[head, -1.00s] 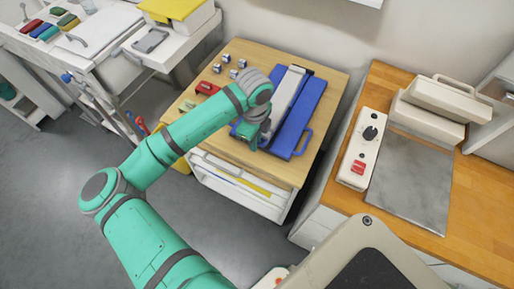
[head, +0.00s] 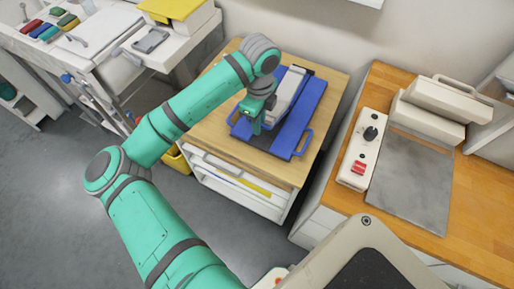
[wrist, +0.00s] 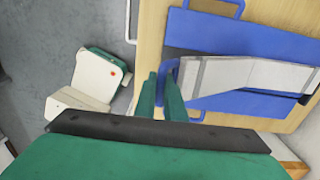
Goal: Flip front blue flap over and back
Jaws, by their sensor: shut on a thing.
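The blue folding board (head: 300,125) lies on the wooden cart top, with a long pale grey folded garment (head: 289,87) along its middle. Both also show in the wrist view, the board (wrist: 245,37) and the garment (wrist: 235,75). My gripper (head: 256,128) is at the board's front end. In the wrist view, my gripper's fingers (wrist: 161,97) are shut on the handle of the front blue flap (wrist: 169,70). The garment's front end looks raised with the flap. Most of the flap is hidden under the garment and behind my fingers.
The wooden cart top (head: 333,82) has bare room around the board. A wooden counter (head: 395,85) with a switch box (head: 359,150) and a grey plate (head: 411,180) stands to the right. A white table (head: 105,48) stands at the left.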

